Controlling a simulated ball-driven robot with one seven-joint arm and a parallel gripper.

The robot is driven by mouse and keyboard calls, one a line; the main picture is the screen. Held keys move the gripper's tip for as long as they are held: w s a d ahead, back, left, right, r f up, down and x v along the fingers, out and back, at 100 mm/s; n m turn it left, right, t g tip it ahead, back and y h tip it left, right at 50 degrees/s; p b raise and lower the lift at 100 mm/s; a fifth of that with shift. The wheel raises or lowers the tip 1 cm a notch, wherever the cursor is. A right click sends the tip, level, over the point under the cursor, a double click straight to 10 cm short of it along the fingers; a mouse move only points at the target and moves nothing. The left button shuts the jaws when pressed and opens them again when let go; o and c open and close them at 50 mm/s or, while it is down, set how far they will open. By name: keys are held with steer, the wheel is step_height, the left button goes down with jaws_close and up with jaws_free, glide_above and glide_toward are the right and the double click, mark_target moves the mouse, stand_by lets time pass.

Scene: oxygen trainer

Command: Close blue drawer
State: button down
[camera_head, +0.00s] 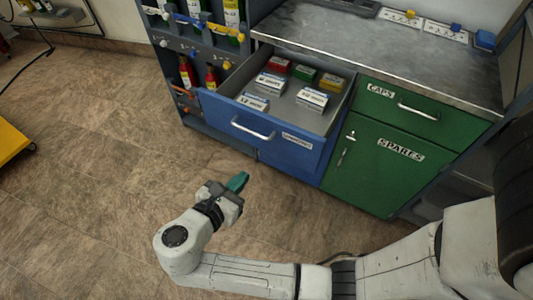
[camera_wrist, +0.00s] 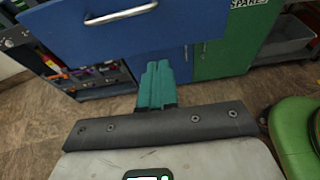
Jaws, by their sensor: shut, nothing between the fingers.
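The blue drawer (camera_head: 270,137) is pulled out from the cabinet in the head view, with a silver bar handle (camera_head: 252,128) and a white label on its front. Several small boxes lie inside it. Its blue front (camera_wrist: 150,35) and handle (camera_wrist: 120,15) also show at the top of the wrist view. My gripper (camera_head: 238,181) has teal fingers, shut and empty. It is apart from the drawer, in front of and below the drawer front in the head view. The fingers (camera_wrist: 157,80) also show in the wrist view, pointing toward the cabinet.
Right of the drawer are a green drawer marked CAPS (camera_head: 420,110) and a green door marked SPARES (camera_head: 375,165). A grey worktop (camera_head: 380,55) lies above. A rack with bottles (camera_head: 187,72) stands left. The brown floor (camera_head: 95,150) is clear in front; a yellow cart (camera_head: 12,150) is far left.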

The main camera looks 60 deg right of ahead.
mark_target(310, 89)
steer(key=x, duration=0.8)
steer(key=r+x, duration=0.1)
steer(key=x, duration=0.3)
steer(key=shift+d, duration=1)
steer(key=shift+d, duration=0.1)
steer(key=d, duration=2)
steer(key=w+d, duration=0.1)
steer(key=d, duration=0.9)
steer(key=shift+d+f, duration=0.1)
steer(key=shift+w+d, duration=0.15)
steer(key=shift+d, duration=0.3)
steer(key=shift+d+r, duration=0.15)
steer(key=shift+r, duration=0.15)
